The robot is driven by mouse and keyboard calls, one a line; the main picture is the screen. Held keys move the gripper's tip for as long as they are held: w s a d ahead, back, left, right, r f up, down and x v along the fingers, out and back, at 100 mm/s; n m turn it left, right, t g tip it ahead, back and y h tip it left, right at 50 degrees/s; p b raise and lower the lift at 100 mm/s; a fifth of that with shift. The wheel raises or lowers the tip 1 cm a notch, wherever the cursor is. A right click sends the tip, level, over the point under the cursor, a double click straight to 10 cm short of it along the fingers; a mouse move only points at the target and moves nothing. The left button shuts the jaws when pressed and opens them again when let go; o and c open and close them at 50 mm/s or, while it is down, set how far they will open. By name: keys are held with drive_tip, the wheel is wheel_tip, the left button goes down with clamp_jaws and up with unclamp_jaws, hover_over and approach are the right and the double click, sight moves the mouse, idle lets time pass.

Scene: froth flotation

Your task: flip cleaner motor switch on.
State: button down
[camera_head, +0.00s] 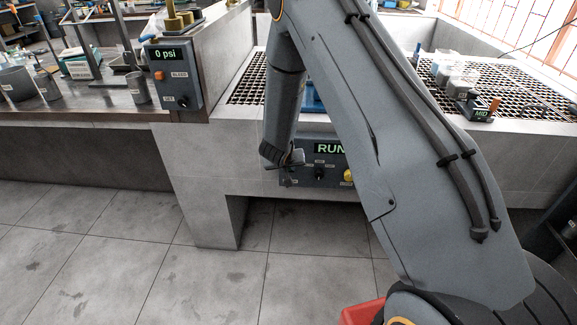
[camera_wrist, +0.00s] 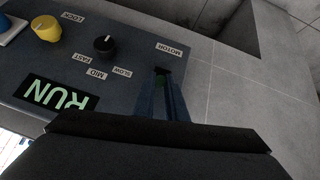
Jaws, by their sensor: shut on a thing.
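The dark blue-grey control panel (camera_head: 299,178) is on the front of the concrete bench, partly hidden by my arm. It shows upside down in the wrist view (camera_wrist: 125,70). Its display (camera_wrist: 57,96) reads RUN in green. My gripper (camera_head: 292,160) is at the panel's left end in the head view. In the wrist view its two fingers (camera_wrist: 163,82) are closed together at the motor switch (camera_wrist: 161,72), beside the MOTOR label (camera_wrist: 168,50). The fingers hide most of the switch, so its lever position cannot be made out.
A black speed knob (camera_wrist: 104,45) with SLOW, MID and FAST labels and a yellow LOCK knob (camera_wrist: 46,28) sit on the same panel. A pressure box (camera_head: 174,75) reading 0 psi is at left. Grating (camera_head: 250,80) tops the bench. Open floor (camera_head: 110,260) lies in front.

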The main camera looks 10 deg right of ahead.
idle(0.3)
drive_tip(key=c, duration=1.8)
unclamp_jaws()
drive_tip(key=v, duration=0.7)
drive_tip(key=shift+s+r+b, duration=0.2)
drive_tip(key=shift+r+b, duration=0.15)
drive_tip(key=shift+b, duration=0.05)
drive_tip(key=shift+a+r, duration=0.1)
drive_tip(key=shift+a, duration=0.05)
